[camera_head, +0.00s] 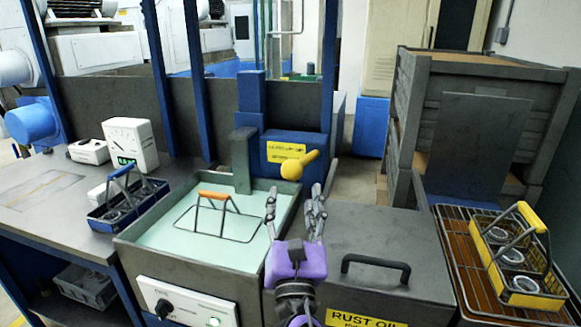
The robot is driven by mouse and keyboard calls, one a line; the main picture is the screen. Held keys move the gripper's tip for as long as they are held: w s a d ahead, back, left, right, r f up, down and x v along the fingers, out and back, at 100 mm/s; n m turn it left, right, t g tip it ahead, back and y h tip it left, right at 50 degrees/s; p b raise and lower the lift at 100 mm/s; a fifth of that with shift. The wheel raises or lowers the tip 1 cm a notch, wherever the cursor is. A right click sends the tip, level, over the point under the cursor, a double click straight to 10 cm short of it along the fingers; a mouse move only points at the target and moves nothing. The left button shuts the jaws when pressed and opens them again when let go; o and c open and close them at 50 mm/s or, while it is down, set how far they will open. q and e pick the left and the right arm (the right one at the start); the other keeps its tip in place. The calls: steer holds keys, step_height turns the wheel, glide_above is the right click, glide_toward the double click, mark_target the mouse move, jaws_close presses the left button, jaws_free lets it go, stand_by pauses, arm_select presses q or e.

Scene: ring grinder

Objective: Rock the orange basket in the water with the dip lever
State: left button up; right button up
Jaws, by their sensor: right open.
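The orange basket (214,195) is a dark wire frame with an orange handle grip. It sits in the pale green water (160,230) of a grey tank (272,252), its lower part hidden under the surface. The dip lever (300,164), with a yellow round knob, sticks out at the tank's back right, in front of a blue housing. My right gripper (295,195), with a purple body, is open over the tank's right edge. Its fingers point up the picture, below the knob and apart from it in the view. My left gripper is not in view.
A blue-handled basket (128,203) with metal rings stands on the left bench. A yellow-handled basket (515,262) with rings stands on the right rack. The rust oil box (373,250), its lid closed with a black handle, is right of my gripper.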

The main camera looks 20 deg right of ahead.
mark_target(291, 180)
steer(key=n, duration=0.3)
steer(key=shift+a+r+n, duration=0.15)
steer(key=shift+r+n, duration=0.05)
steer(key=shift+n, duration=0.1)
steer(key=shift+w+r, duration=0.15)
steer(key=shift+w, duration=0.05)
steer(key=p+x, duration=0.1)
steer(key=x, duration=0.5)
steer(key=shift+w, duration=0.15)
steer(key=shift+w+r, duration=0.1)
steer(key=shift+w, duration=0.35)
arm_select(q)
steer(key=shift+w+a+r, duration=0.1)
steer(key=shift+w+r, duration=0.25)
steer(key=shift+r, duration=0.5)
arm_select(e)
jaws_close()
arm_select(q)
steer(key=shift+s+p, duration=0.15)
steer(key=shift+p, duration=0.15)
arm_select(e)
steer(key=shift+r, duration=0.1)
